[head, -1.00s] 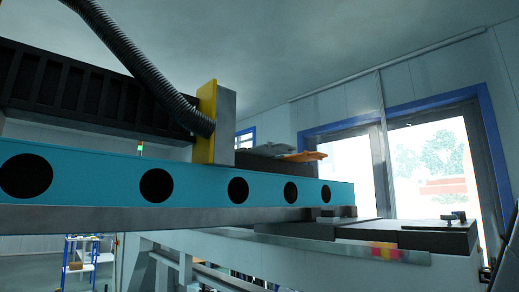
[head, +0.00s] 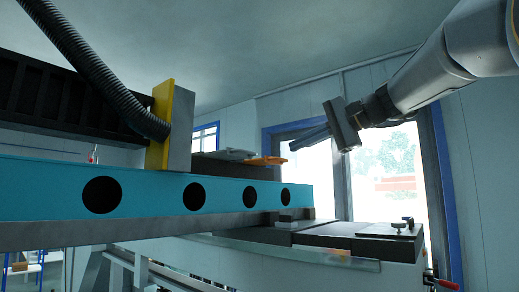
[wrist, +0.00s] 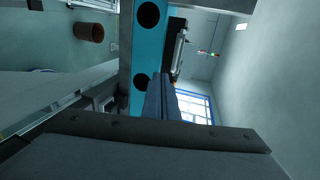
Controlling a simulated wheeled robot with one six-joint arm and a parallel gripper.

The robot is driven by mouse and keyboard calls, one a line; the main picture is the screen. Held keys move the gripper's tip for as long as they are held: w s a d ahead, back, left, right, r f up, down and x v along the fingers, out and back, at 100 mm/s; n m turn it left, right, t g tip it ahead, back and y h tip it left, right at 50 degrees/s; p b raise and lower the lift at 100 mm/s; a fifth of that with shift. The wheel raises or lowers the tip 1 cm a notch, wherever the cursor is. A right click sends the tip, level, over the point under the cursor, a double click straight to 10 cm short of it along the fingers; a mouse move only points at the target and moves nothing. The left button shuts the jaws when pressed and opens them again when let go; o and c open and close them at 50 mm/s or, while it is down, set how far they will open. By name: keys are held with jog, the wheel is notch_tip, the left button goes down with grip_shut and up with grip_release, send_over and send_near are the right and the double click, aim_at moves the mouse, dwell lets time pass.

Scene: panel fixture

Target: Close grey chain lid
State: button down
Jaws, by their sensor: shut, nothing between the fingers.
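A flat grey lid (head: 228,154) lies out level above the dark chain box (head: 215,165), behind the blue beam. A similar orange lid (head: 266,161) is beside it, to the right. My gripper (head: 293,147) is shut and empty. In the head view it points left, to the right of the orange lid and slightly higher, with the grey lid farther left. In the wrist view my shut fingers (wrist: 160,78) show beside the blue beam (wrist: 125,60). A grey-edged dark shape (wrist: 178,50) lies beyond the fingertips; I cannot tell whether it is the grey lid.
The blue beam (head: 140,183) with round black holes runs across the front. A yellow plate (head: 160,125) and a black ribbed hose (head: 90,75) stand left of the lids. A dark flat block (head: 360,238) with small clamps is at the lower right. Air above the lids looks clear.

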notch_tip(320, 180, up, 3)
jog(key=p, duration=0.6)
send_near(249, 152)
jog(key=x, duration=0.5)
jog(key=shift+w+a+f+y, duration=0.2)
jog(key=shift+w+a+y, duration=0.1)
jog(key=shift+w+a, duration=0.2)
jog(key=shift+d, duration=0.1)
